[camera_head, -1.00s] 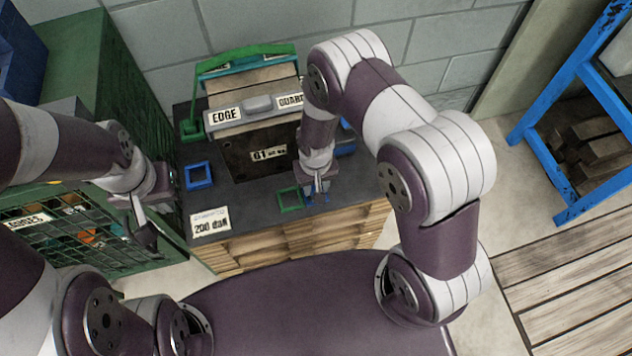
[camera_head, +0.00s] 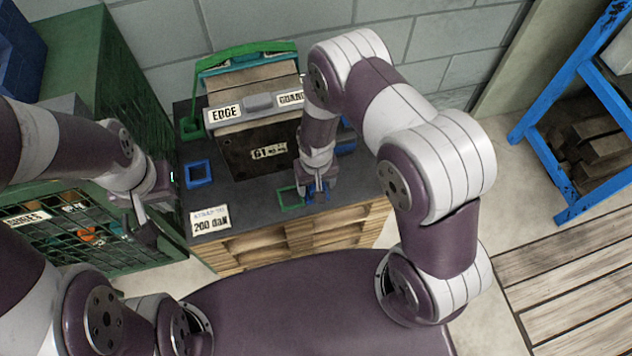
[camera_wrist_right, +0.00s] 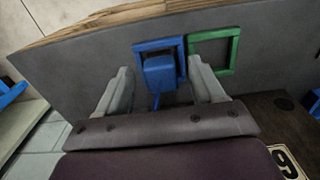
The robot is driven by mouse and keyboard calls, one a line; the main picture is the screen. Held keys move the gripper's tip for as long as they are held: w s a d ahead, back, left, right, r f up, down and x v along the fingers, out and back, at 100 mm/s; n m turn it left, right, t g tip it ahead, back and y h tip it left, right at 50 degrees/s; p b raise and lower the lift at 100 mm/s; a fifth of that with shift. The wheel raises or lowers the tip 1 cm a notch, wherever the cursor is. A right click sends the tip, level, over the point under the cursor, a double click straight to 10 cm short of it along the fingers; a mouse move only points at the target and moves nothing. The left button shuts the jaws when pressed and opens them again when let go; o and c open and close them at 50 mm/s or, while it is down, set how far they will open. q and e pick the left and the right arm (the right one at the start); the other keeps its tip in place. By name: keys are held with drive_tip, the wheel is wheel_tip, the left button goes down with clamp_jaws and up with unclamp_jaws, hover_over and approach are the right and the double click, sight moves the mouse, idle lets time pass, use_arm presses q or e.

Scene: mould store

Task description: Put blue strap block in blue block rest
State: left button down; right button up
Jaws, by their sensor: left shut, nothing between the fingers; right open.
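The blue strap block (camera_wrist_right: 159,74) shows in the right wrist view, between the spread fingers of my right gripper (camera_wrist_right: 161,78), with a gap on each side. A thin blue strap hangs from it toward the palm. It overlaps a square blue frame, the blue block rest (camera_wrist_right: 138,47); I cannot tell if it sits fully inside. In the head view my right gripper (camera_head: 318,193) is open low over the bench front, hiding most of this. My left gripper (camera_head: 150,238) is shut and empty, left of the bench by the green cage.
A green square frame (camera_head: 289,198) adjoins the blue rest. Another blue frame (camera_head: 199,174) lies at the bench's left. A white 200 daN label (camera_head: 210,220) marks the front left corner.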

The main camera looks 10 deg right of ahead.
wheel_tip(320, 180, up, 13)
drive_tip(key=p, duration=0.2)
drive_tip(key=shift+f, duration=0.2)
drive_tip(key=s+d+r+p, duration=0.2)
drive_tip(key=r+p, duration=0.1)
drive_tip(key=r, duration=0.4)
drive_tip(key=s+d+r+t+p, duration=0.1)
drive_tip(key=s+d+r+p, duration=0.2)
drive_tip(key=r, duration=0.5)
drive_tip(key=s+d+r+p, duration=0.2)
drive_tip(key=s+r+p, duration=0.1)
drive_tip(key=r, duration=0.4)
drive_tip(key=shift+s+d+r, duration=0.15)
drive_tip(key=shift+s+r, duration=0.05)
drive_tip(key=shift+r, duration=0.15)
drive_tip(key=shift+s, duration=0.15)
